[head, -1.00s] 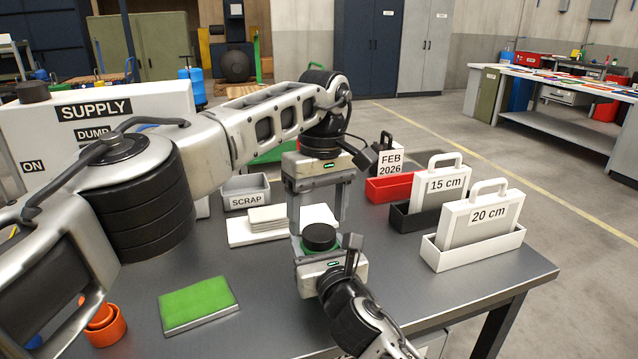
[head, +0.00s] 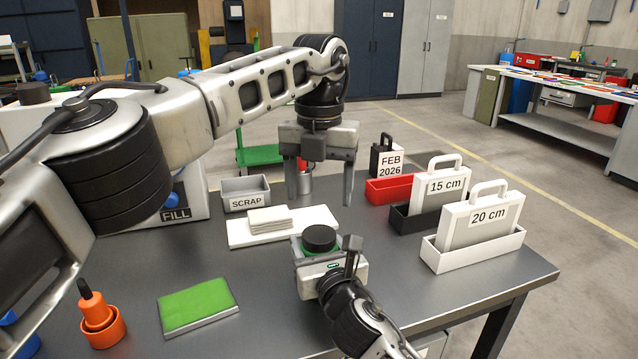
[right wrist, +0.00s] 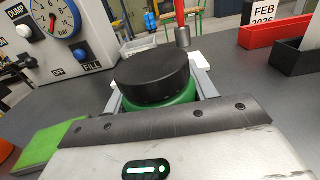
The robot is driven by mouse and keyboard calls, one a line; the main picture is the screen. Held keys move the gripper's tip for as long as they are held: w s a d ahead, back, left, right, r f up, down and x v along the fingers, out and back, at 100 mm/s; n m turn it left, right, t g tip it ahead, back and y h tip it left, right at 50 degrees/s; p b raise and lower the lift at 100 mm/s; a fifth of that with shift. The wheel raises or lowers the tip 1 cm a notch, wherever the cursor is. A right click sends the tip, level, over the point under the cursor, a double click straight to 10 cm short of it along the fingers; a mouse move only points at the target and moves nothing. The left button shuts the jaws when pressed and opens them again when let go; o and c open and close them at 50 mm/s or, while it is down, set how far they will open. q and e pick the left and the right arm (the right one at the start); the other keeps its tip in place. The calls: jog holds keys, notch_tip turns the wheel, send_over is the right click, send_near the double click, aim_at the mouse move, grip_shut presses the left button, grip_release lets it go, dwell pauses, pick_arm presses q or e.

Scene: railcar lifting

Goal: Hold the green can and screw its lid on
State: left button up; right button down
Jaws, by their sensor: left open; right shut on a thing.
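The green can shows as a green rim (head: 319,254) under its black lid (head: 319,237) in the head view. My right gripper (head: 318,250) is shut on the green can, upright near the middle of the table. In the right wrist view the black lid (right wrist: 153,75) sits on top of the green can (right wrist: 165,112), between my fingers; I cannot tell how tightly it is seated. My left gripper (head: 320,190) is open and empty, above and behind the lid, with its fingers pointing down. Most of the can's body is hidden by my right gripper.
A white board (head: 250,238) with stacked pads and a scrap bin (head: 245,192) lie behind. Labelled cases in trays (head: 475,254) stand at the right. A green pad (head: 198,305) and an orange cup (head: 104,331) are at the front left. The table's right front is clear.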

aim_at(319, 233)
pick_arm(q)
jog(key=shift+r+n, duration=0.15)
jog(key=shift+n, duration=0.75)
jog(key=shift+f, duration=4.05)
jog(key=c, duration=1)
jog(key=m, duration=0.3)
jog(key=shift+m, duration=0.3)
jog(key=o, duration=1.1)
